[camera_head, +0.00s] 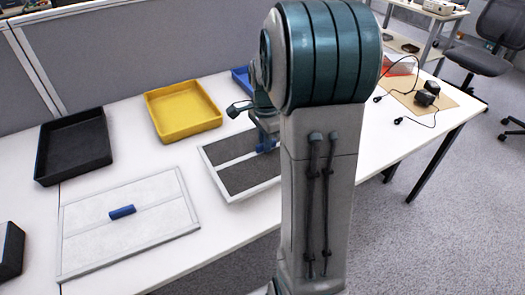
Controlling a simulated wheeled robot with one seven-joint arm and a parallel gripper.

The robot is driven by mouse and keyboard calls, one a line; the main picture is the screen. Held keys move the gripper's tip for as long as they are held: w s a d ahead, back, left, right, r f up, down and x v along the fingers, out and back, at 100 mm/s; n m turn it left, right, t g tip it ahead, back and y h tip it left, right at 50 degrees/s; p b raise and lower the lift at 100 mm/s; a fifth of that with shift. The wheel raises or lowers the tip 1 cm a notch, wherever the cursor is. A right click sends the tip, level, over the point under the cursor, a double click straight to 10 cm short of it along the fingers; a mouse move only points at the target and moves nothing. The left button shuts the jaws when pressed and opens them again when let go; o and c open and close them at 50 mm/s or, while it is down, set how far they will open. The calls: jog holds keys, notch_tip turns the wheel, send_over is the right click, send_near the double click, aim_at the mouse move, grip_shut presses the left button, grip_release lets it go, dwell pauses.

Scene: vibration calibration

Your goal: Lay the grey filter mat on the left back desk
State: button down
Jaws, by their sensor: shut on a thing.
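The grey filter mat (229,178) is a flat panel with dark grey faces, a white frame and a white bar across its middle. It is at the centre of the head view, over the white desk near its front edge. My gripper (267,144) is at the mat's right part and is shut on it, by a blue piece there. My arm hides the mat's right end and most of the gripper. I cannot tell whether the mat touches the desk.
A white panel (90,237) with a blue handle lies at the desk's left front. A black tray (72,160) and a yellow tray (183,124) stand behind, near the grey partition. A dark block (10,250) is at far left. Cables and small black devices (427,93) lie at right.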

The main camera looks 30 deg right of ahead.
jog(key=shift+w+a+f, duration=0.1)
jog(key=shift+w+f, duration=0.25)
jog(key=shift+w, duration=0.2)
jog(key=shift+f+b, duration=0.4)
jog(key=shift+f, duration=1.55)
jog(key=shift+f, duration=0.15)
jog(key=c, duration=1.5)
grip_release()
